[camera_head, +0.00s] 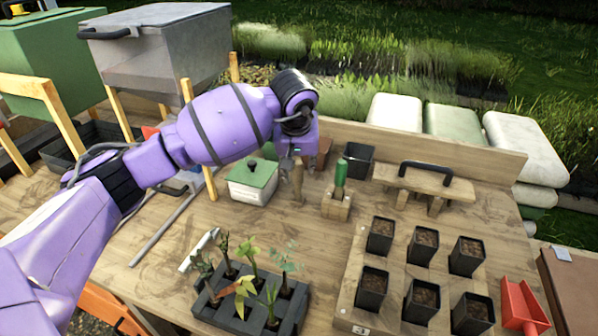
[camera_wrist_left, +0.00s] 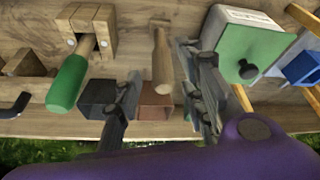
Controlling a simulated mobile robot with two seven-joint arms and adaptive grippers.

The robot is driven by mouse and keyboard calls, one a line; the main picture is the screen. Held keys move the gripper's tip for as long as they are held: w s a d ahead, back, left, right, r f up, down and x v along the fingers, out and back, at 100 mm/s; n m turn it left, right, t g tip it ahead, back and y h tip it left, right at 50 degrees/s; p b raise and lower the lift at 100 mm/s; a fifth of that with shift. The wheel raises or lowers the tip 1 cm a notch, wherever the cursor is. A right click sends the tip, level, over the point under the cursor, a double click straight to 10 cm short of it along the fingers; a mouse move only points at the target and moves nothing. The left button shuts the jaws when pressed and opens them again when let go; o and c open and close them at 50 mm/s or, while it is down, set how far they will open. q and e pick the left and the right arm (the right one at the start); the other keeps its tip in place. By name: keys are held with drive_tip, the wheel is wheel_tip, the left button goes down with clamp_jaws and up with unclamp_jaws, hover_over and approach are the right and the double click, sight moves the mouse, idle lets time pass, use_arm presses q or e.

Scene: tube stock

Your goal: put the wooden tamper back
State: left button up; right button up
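The wooden tamper (camera_head: 297,183) stands on the bench under my left gripper, right of the green-lidded box. In the left wrist view the tamper (camera_wrist_left: 162,62) shows as a pale wooden handle between the two fingers of my left gripper (camera_wrist_left: 163,95), with a gap visible on the left side. The fingers are apart and do not appear to grip it. A wooden block (camera_head: 337,205) with a green-handled tool (camera_head: 341,173) stands to the right. My right gripper is not in view.
A box with green lid (camera_head: 253,175), a brown pot (camera_head: 323,150) and a black pot (camera_head: 357,163) stand close around. A wooden press with black handle (camera_head: 440,183), a seedling tray (camera_head: 240,318), several soil-filled pots and a red scoop (camera_head: 522,308) occupy the bench.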

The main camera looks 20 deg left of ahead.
use_arm(q)
drive_tip(key=v, duration=0.8)
